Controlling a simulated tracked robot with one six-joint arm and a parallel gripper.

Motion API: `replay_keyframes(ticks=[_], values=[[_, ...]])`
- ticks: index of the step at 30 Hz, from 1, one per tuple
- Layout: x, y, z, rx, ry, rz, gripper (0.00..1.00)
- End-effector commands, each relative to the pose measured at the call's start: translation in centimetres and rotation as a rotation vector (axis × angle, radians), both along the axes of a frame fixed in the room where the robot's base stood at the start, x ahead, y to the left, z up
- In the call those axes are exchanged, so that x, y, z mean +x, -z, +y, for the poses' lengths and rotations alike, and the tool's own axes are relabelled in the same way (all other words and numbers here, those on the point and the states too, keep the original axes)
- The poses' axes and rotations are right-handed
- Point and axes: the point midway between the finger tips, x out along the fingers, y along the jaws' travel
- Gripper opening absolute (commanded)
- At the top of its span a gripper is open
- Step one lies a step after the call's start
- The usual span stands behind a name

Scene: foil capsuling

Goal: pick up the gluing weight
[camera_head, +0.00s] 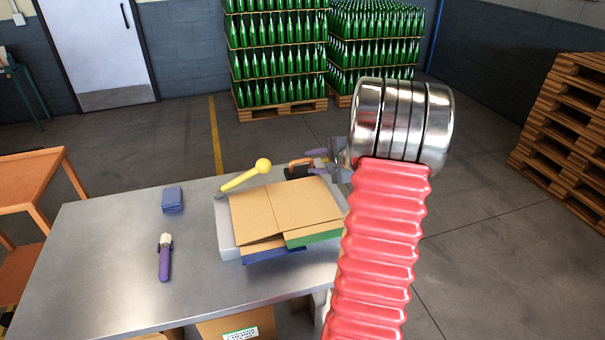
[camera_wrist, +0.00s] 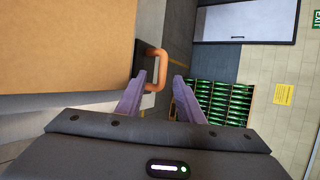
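The gluing weight, seen as a dark block with an orange handle (camera_head: 301,163), is at the back right of the metal table, just behind the cardboard. In the wrist view its orange handle (camera_wrist: 158,66) shows just ahead of my fingers, nearer the left one. My gripper (camera_wrist: 160,76) has its two purple fingers spread apart, with nothing clamped between them. In the head view my gripper (camera_head: 319,162) is at the right of the weight, its fingers pointing left towards the handle. The left finger hides part of the dark block in the wrist view.
Cardboard (camera_head: 285,205) lies over a light grey tray with blue and green items. A yellow ball-ended tool (camera_head: 247,176), a blue block (camera_head: 173,199) and a purple-handled tool (camera_head: 165,258) lie on the table (camera_head: 110,270). Its left front is mostly clear. Bottle stacks (camera_head: 275,50) stand behind.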

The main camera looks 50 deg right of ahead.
Motion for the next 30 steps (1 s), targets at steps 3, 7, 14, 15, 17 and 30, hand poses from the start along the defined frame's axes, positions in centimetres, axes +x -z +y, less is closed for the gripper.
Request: replay_keyframes(ticks=[3, 7, 14, 15, 17, 30], values=[[0.8, 0.5, 0.1, 0.001, -0.002, 0.001, 0.34], [2.4, 1.2, 0.0, 0.002, -0.003, 0.000, 0.34], [4.4, 2.3, -0.2, 0.000, -0.001, 0.000, 0.34], [4.5, 2.4, -0.2, 0.000, -0.001, 0.000, 0.34], [4.6, 2.4, -0.2, 0.000, -0.001, 0.000, 0.34], [4.5, 2.4, -0.2, 0.000, -0.001, 0.000, 0.34]])
